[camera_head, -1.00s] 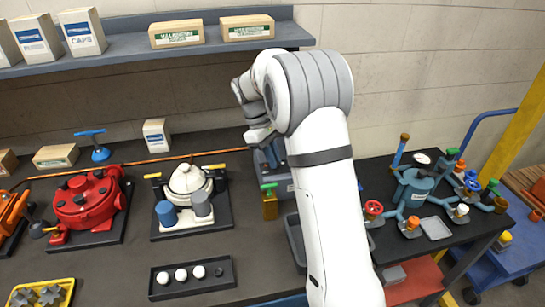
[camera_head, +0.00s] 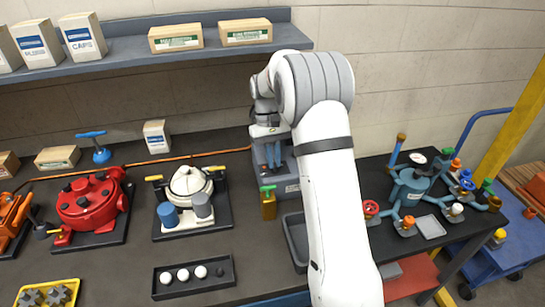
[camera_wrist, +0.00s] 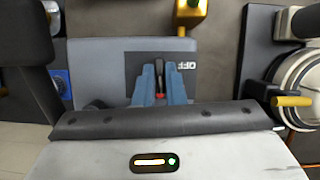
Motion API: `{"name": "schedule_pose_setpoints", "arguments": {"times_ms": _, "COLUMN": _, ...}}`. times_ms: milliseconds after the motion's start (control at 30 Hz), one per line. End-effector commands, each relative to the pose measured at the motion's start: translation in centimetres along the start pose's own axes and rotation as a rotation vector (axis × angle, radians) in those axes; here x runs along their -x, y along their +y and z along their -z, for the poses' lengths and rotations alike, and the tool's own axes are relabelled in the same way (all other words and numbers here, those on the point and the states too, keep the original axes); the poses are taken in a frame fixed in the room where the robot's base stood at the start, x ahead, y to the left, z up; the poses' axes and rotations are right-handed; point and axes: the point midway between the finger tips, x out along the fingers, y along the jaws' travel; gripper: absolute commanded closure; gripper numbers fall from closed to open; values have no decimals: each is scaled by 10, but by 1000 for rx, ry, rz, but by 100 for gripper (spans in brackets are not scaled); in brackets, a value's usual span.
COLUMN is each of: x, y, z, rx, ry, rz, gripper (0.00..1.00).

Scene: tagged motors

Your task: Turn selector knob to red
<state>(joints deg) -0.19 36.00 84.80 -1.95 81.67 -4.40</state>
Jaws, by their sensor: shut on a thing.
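The grey control box (camera_head: 290,186) stands on the workbench, mostly behind my arm in the head view. In the wrist view its grey face (camera_wrist: 98,62) carries a dark label plate (camera_wrist: 192,86) with lettering that looks like "OFF". My gripper (camera_head: 272,166) points down at the box, and its two blue fingers (camera_wrist: 160,70) show in the wrist view. They are shut on a small dark selector knob with a red mark (camera_wrist: 160,84), which lies between them. The fingers hide much of the knob, so I cannot tell its exact setting.
A white pump on a black base (camera_head: 190,228) and a red motor (camera_head: 88,205) are to the left. A blue valve assembly (camera_head: 412,185) is to the right. A shelf (camera_head: 120,62) runs behind.

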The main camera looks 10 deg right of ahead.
Motion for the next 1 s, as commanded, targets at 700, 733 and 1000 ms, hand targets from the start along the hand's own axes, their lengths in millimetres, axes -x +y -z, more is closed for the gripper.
{"name": "schedule_pose_setpoints", "arguments": {"times_ms": 700, "x": 0, "y": 1, "z": 0, "rx": -84, "ry": 2, "rz": 35, "gripper": 100}}
{"name": "schedule_pose_setpoints", "arguments": {"times_ms": 733, "x": 0, "y": 1, "z": 0, "rx": -84, "ry": 2, "rz": 35, "gripper": 100}}
{"name": "schedule_pose_setpoints", "arguments": {"times_ms": 1000, "x": 0, "y": 1, "z": 0, "rx": -84, "ry": 1, "rz": 35, "gripper": 68}}
